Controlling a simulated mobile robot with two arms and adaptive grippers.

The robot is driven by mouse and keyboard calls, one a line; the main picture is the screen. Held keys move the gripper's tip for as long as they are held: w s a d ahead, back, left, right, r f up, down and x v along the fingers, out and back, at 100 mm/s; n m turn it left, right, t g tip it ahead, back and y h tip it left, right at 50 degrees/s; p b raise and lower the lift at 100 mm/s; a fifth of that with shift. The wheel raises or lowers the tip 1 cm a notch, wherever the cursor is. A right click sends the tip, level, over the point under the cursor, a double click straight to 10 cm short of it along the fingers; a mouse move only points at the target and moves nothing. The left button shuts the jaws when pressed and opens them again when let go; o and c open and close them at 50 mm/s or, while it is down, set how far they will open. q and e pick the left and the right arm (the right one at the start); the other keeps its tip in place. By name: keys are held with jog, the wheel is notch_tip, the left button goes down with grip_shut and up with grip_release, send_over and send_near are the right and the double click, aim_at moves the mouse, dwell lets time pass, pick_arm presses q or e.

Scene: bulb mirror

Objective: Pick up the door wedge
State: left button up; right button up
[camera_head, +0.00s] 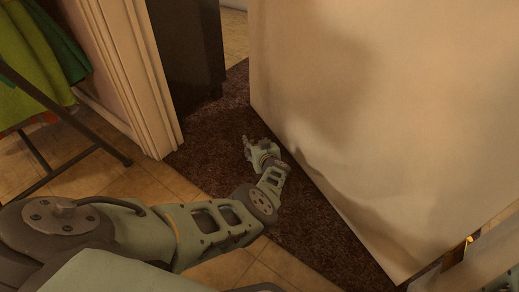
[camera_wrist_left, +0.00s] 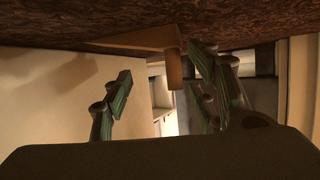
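The tan door wedge (camera_wrist_left: 140,40) shows at the top of the left wrist view, against the brown carpet. Its thick end (camera_wrist_left: 174,68) points toward the middle of that view. My left gripper (camera_wrist_left: 160,66) is open, with one green finger to the left of the wedge's thick end and one to the right, apart from it. In the head view my left gripper (camera_head: 248,146) is low over the carpet beside the door's lower edge. I cannot make out the wedge there.
A large pale door (camera_head: 390,110) stands close to the right of my left arm. A door frame (camera_head: 135,70) and a dark cabinet (camera_head: 188,45) are behind. A clothes rack (camera_head: 55,165) stands at the left. Brown carpet (camera_head: 205,145) lies open left of the gripper.

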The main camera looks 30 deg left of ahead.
pick_arm(q)
grip_shut()
dwell(0.7)
